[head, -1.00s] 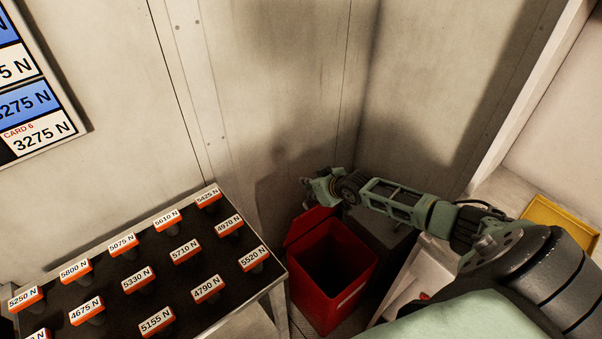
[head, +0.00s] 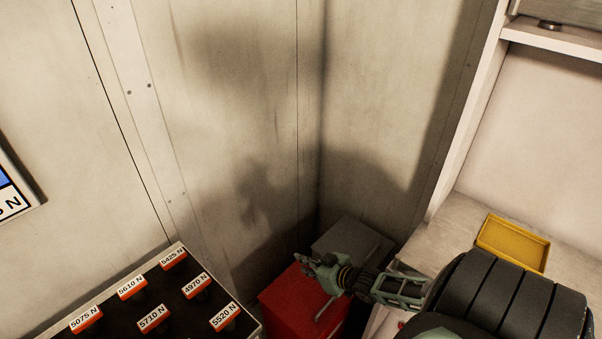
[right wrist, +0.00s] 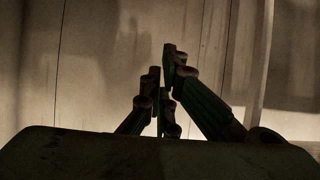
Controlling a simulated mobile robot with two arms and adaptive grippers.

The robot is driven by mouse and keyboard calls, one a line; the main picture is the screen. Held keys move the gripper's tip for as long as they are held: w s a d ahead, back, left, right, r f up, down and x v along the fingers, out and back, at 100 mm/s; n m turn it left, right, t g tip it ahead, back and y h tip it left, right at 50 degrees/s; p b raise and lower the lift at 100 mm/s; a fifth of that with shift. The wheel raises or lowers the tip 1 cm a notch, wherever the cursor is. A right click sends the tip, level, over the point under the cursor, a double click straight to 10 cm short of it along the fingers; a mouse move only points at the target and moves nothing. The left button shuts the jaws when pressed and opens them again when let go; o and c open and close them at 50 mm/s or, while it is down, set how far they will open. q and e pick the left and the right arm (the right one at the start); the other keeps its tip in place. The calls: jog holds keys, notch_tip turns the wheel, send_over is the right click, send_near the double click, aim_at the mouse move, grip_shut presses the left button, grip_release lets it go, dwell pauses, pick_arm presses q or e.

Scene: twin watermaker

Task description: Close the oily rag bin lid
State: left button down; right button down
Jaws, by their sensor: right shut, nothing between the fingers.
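The red oily rag bin (head: 290,303) stands on the floor in the corner, low in the head view. Its top now shows as a closed red surface, with no dark opening visible; the lower part is cut off by the frame edge. My right gripper (head: 306,263) is at the bin's top, over its back right part, shut and empty. I cannot tell whether it touches the lid. The right wrist view shows the gripper fingers (right wrist: 168,95) dark and close together before the wall. My left gripper is not in view.
A dark rack (head: 187,312) with several labelled orange-and-white blocks stands left of the bin. A grey box (head: 352,243) is behind the bin at the right. A yellow tray (head: 513,243) lies on the bench at right. Walls close the corner behind.

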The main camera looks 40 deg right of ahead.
jog(key=shift+s, duration=0.1)
dwell(0.3)
jog(key=v, duration=0.7)
jog(key=shift+s, duration=0.2)
